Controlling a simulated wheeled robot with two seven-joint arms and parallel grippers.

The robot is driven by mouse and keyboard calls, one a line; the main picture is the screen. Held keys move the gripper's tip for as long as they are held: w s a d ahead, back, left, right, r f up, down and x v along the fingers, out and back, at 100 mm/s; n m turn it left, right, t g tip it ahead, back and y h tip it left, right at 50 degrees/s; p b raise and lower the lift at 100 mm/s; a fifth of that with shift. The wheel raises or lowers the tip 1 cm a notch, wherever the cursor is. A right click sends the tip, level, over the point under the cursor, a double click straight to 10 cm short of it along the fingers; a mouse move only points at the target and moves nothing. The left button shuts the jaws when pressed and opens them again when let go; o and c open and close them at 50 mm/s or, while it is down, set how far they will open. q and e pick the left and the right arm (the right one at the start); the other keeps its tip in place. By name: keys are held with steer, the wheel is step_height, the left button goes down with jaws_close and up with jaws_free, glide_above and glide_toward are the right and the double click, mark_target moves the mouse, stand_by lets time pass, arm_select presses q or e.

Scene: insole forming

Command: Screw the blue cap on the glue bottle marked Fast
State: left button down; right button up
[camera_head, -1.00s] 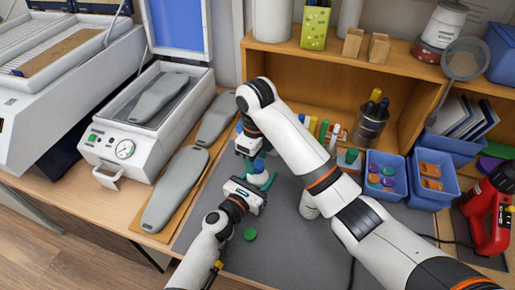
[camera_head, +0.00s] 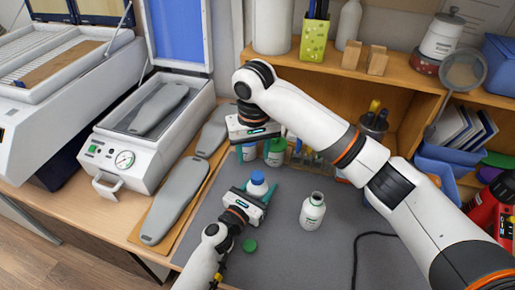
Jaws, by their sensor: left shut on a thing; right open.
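A white glue bottle (camera_head: 256,191) stands on the grey mat with the blue cap (camera_head: 257,177) on its top. My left gripper (camera_head: 259,194) is shut on this bottle from the near side. The bottle's marking is too small to read, and I cannot tell how tightly the cap sits. My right gripper (camera_head: 254,150) is open above the back of the mat, up and behind the capped bottle and apart from it. A second white bottle (camera_head: 312,212) with a green mark stands uncapped to the right.
A green cap (camera_head: 249,246) lies on the mat (camera_head: 300,260) near its front. A green bottle (camera_head: 275,152) stands behind, close to my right gripper. Grey insoles (camera_head: 174,201) lie at left beside the press (camera_head: 140,150). A dark cable (camera_head: 356,255) crosses the mat at right.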

mark_target(257, 175)
steer(key=n, duration=0.4)
steer(key=d+n, duration=0.1)
steer(key=n, duration=0.1)
steer(key=shift+s+r+n, duration=0.1)
steer(key=shift+r+n, duration=0.3)
steer(key=shift+f, duration=4)
steer(key=shift+c, duration=0.4)
steer(key=c, duration=0.9)
steer(key=shift+m, duration=0.9)
steer(key=shift+c, duration=0.2)
steer(key=o, duration=1.2)
step_height(257, 175, up, 12)
